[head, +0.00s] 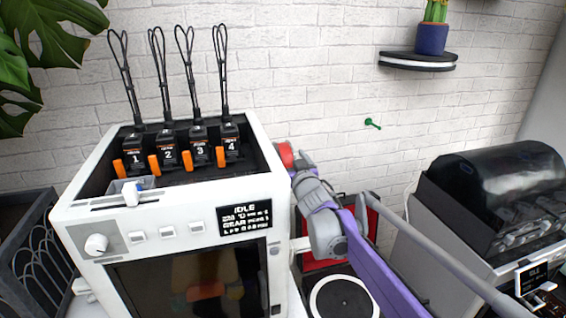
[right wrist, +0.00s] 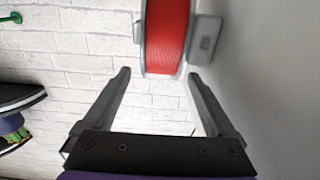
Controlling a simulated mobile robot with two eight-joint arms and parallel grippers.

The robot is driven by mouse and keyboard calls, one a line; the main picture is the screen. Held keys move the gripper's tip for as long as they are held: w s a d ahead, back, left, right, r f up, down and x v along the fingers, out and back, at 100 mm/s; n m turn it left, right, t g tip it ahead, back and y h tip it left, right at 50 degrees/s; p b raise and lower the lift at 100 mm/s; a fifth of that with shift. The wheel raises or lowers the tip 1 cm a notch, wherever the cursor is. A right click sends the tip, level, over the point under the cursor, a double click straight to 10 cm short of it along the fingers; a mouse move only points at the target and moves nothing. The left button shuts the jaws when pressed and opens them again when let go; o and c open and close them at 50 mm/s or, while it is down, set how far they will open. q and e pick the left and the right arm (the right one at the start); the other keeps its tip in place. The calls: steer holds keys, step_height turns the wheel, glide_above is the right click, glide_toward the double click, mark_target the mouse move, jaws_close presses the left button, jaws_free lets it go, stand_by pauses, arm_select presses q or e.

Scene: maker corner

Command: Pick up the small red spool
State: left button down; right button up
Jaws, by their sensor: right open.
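The small red spool (right wrist: 167,35) fills the top middle of the right wrist view, with a pale rim on its left and a grey holder on its right, by the pale wall beside it. In the head view the spool (head: 286,154) shows only in part at the right edge of the white printer. My right gripper (right wrist: 157,75) is open and empty. Its fingertips point at the spool, which lies just beyond them, roughly between them. I cannot tell whether they touch it. My left gripper is not in view.
The white printer (head: 184,222) with several black feeders on top stands left of my right arm. A red-and-black object (head: 376,215) and a black disc (head: 342,299) are partly behind the arm. A dark-domed machine (head: 500,190) stands at right. A green wall peg (head: 372,123) is behind.

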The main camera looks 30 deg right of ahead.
mark_target(287, 155)
steer(key=shift+x, duration=1.6)
steer(key=shift+a, duration=0.1)
steer(key=shift+s, duration=0.1)
steer(key=shift+c, duration=0.3)
jaws_close()
